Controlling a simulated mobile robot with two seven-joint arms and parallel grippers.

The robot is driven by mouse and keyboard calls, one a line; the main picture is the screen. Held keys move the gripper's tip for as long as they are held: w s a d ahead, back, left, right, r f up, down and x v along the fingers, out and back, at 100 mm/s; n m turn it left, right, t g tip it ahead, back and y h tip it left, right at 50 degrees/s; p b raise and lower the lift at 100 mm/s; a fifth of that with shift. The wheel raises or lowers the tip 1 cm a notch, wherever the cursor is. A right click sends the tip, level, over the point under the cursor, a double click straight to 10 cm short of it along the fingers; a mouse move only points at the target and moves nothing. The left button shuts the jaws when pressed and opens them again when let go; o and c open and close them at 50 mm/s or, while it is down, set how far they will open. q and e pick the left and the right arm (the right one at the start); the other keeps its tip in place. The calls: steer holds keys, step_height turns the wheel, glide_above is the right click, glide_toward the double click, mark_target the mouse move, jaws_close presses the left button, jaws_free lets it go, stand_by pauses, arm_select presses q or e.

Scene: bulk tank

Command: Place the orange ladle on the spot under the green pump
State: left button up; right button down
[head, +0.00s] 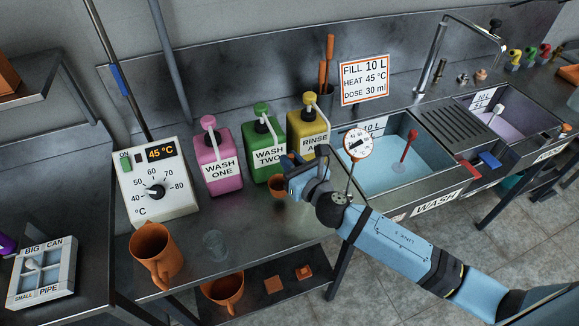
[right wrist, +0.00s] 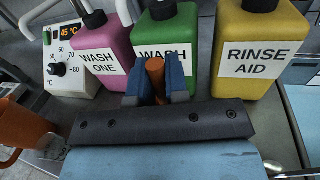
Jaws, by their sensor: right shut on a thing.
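The green pump bottle (head: 250,135), labelled WASH TWO, stands between the pink and yellow bottles; it also shows in the right wrist view (right wrist: 180,35). The orange ladle's small cup (head: 277,188) is in front of the green bottle, below its pump. My right gripper (head: 290,163) is shut on the ladle; in the right wrist view its orange handle (right wrist: 155,72) sits between my blue fingers. I cannot tell whether the cup touches the counter. The spot under the pump is not clearly visible. My left gripper is not in view.
The pink bottle (head: 217,165) and yellow bottle (head: 309,129) stand close on either side. A dial box (head: 155,190), an orange jug (head: 152,252) and a clear cup (head: 214,245) are to the left. A water-filled wash basin (head: 385,170) lies to the right.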

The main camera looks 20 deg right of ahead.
steer(key=f+b, duration=0.1)
steer(key=f, duration=0.2)
steer(key=shift+w+f, duration=0.2)
steer(key=shift+f, duration=0.1)
steer(key=shift+f, duration=0.15)
steer(key=c, duration=1.1)
jaws_free()
